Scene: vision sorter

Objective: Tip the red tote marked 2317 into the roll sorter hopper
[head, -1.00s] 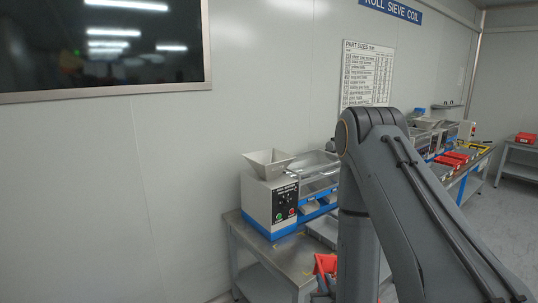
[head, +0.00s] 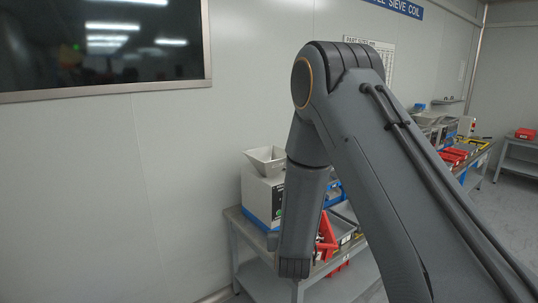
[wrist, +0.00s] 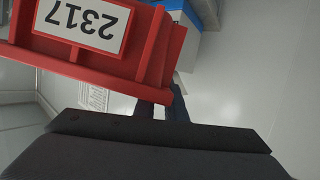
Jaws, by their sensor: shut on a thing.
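The red tote (wrist: 148,58) fills the upper left of the wrist view, with a white label reading 2317 upside down in the picture. My gripper (wrist: 164,106) is shut on the tote at its near edge; its dark fingers are partly hidden by the wrist body. In the head view, a red tote part (head: 326,232) shows just right of my forearm, looking tilted; my gripper is hidden there. The roll sorter (head: 256,196) stands on a bench against the wall, its pale hopper (head: 266,160) on top, left of the tote. My arm covers the sorter's right part.
The grey bench (head: 240,222) carries the sorter and a grey tray (head: 345,228) to its right. More machines and red bins (head: 453,157) stand on a bench farther right. A dark screen (head: 100,45) hangs on the left wall.

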